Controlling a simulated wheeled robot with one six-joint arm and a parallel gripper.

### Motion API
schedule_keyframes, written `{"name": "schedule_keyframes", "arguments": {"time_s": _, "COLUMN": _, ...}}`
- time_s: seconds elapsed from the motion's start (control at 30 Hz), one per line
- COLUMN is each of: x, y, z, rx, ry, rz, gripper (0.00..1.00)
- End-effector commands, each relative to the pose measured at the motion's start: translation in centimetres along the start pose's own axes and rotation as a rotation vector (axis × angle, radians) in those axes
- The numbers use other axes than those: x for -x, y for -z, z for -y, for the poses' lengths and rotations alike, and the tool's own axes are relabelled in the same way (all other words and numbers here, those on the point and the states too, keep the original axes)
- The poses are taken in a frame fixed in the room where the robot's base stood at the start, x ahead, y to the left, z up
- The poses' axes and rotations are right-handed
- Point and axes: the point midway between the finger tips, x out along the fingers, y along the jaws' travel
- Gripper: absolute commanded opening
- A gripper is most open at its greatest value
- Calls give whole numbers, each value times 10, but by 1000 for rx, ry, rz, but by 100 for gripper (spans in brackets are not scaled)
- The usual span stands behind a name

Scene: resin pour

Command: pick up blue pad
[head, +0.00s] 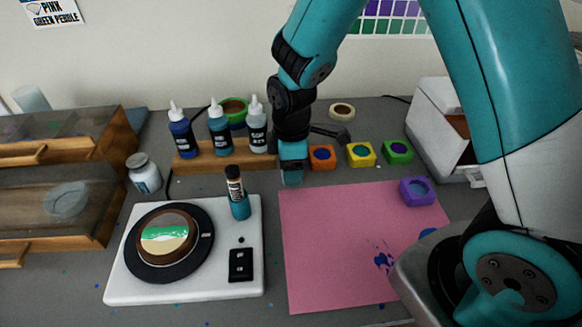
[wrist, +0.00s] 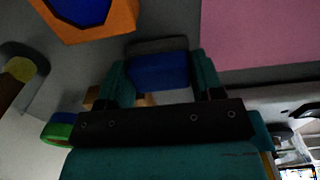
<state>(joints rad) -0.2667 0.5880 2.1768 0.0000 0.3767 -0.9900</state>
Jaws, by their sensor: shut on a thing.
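My gripper (head: 291,176) reaches down behind the pink mat's back left corner, left of the orange pad. In the wrist view my gripper (wrist: 158,82) is shut on the blue pad (wrist: 158,73), a dark blue block with a greyish edge between the two teal fingers. In the head view the blue pad is hidden by the fingers, and I cannot tell whether it touches the table.
The orange pad (head: 322,157), yellow pad (head: 361,154) and green pad (head: 397,151) stand in a row to the right. A purple pad (head: 418,191) lies on the pink mat (head: 335,245). Bottles stand on a wooden rack (head: 225,159) to the left.

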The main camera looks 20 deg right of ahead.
Motion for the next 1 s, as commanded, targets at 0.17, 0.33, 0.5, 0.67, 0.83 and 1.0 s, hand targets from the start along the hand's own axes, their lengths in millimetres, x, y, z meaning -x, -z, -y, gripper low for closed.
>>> {"name": "schedule_keyframes", "arguments": {"time_s": 0.17, "x": 6, "y": 0, "z": 0, "rx": 0, "ry": -2, "rz": -1, "gripper": 38}}
{"name": "schedule_keyframes", "arguments": {"time_s": 0.33, "x": 28, "y": 1, "z": -1, "rx": 0, "ry": -5, "rz": -3, "gripper": 38}}
{"name": "schedule_keyframes", "arguments": {"time_s": 0.5, "x": 70, "y": 1, "z": -1, "rx": 0, "ry": -8, "rz": -5, "gripper": 38}}
{"name": "schedule_keyframes", "arguments": {"time_s": 0.67, "x": 119, "y": 1, "z": -1, "rx": 0, "ry": -8, "rz": -5, "gripper": 38}}
{"name": "schedule_keyframes", "arguments": {"time_s": 0.83, "x": 162, "y": 0, "z": -1, "rx": 0, "ry": -5, "rz": -3, "gripper": 38}}
{"name": "schedule_keyframes", "arguments": {"time_s": 1.0, "x": 189, "y": 0, "z": -1, "rx": 0, "ry": -3, "rz": -2, "gripper": 38}}
